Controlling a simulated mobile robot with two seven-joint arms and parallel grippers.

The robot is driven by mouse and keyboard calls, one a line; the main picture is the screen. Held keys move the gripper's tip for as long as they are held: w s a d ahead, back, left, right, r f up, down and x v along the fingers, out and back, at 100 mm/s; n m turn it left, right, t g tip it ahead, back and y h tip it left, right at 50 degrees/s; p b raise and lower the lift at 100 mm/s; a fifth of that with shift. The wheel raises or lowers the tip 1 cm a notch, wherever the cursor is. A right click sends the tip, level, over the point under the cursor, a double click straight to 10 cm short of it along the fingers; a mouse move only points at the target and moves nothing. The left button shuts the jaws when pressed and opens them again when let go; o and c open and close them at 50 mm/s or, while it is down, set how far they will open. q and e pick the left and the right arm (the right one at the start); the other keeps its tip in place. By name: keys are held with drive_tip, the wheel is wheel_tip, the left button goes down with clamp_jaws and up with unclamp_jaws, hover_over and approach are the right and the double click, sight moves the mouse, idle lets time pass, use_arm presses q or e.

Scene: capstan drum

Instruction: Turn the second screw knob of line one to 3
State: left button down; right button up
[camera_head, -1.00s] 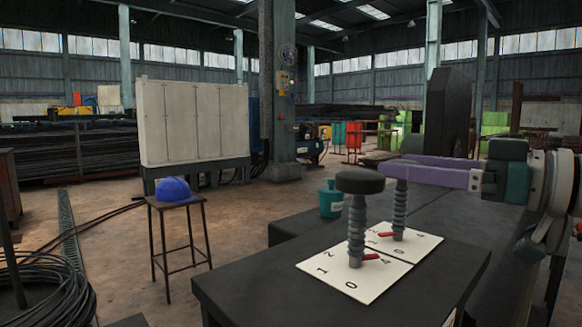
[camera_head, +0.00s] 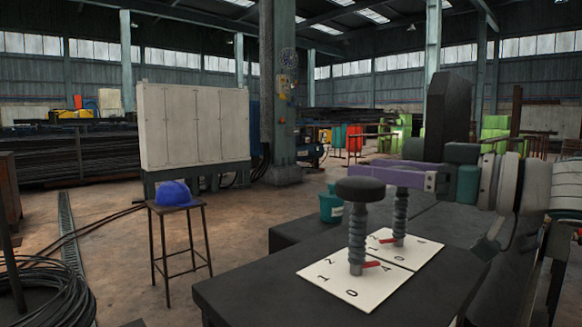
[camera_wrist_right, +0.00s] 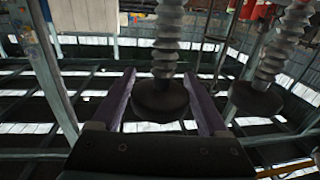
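Two knobs on grey ribbed stems stand on white numbered plates. The near knob (camera_head: 361,189) has a dark round cap, and its red pointer (camera_head: 371,265) points right, close to the 4 on its plate (camera_head: 331,281). The far stem (camera_head: 400,215) rises from the far plate (camera_head: 425,246); its red pointer (camera_head: 389,240) points left. My right gripper (camera_head: 358,174) hides the far cap in the head view. In the right wrist view one dark knob (camera_wrist_right: 160,99) sits between my open purple fingers, with a small gap visible at the left. The other knob (camera_wrist_right: 256,99) is outside, at the right. My left gripper is not in view.
The plates lie on a dark table (camera_head: 250,284). A teal bucket (camera_head: 331,206) stands behind the near knob. A stool (camera_head: 178,206) with a blue hard hat (camera_head: 174,193) is on the left, with open floor around it.

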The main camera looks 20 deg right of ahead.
drive_tip(key=c, duration=1.1)
drive_tip(key=shift+o, duration=0.2)
use_arm(q)
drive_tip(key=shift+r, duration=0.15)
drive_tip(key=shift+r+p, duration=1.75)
drive_tip(key=shift+p, duration=0.2)
use_arm(e)
drive_tip(key=shift+w+d+m+t+h, duration=0.1)
drive_tip(key=shift+d+m+t+h, duration=0.25)
drive_tip(key=shift+m+h, duration=1.6)
drive_tip(key=shift+s+d+m+t+h, duration=0.15)
drive_tip(key=shift+d+m+h, duration=0.3)
drive_tip(key=shift+m+h, duration=1.55)
drive_tip(key=shift+w+d+m+t+h, duration=0.15)
drive_tip(key=shift+d+m+t+h, duration=0.4)
drive_tip(key=shift+h, duration=2.6)
drive_tip(key=shift+a+m+g, duration=0.1)
drive_tip(key=shift+m+g, duration=0.15)
drive_tip(key=shift+m, duration=0.05)
